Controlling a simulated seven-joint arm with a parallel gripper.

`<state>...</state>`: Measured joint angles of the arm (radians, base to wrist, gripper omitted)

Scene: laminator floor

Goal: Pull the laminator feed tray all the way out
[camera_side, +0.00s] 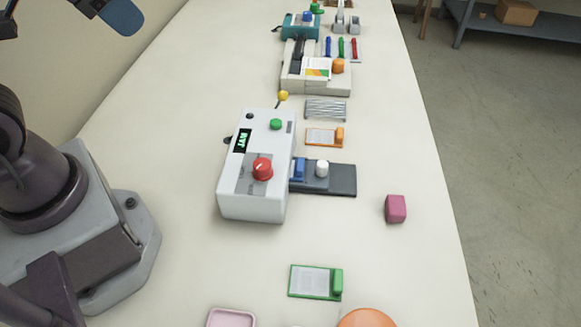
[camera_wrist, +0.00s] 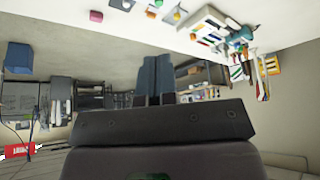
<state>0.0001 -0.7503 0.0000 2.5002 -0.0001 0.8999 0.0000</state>
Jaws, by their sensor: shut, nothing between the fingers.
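The laminator (camera_side: 255,165) is a white box with a red knob, a green button and a lit green display, in the middle of the bench in the side view. Its dark grey feed tray (camera_side: 342,181) sticks out from its right side, with a white knob (camera_side: 322,168) and a blue block (camera_side: 299,169) on top. How much of the tray is inside is hidden. My gripper (camera_wrist: 156,58) is shut and empty in the wrist view, its two blue-grey fingers together. It is well away from the tray and touches nothing I can see.
A magenta block (camera_side: 396,209) stands right of the tray's outer end. An orange-edged card holder (camera_side: 324,137) and a wire rack lie behind the tray. A green-edged one (camera_side: 316,282) lies in front. More devices fill the far bench. The bench directly right of the tray is clear.

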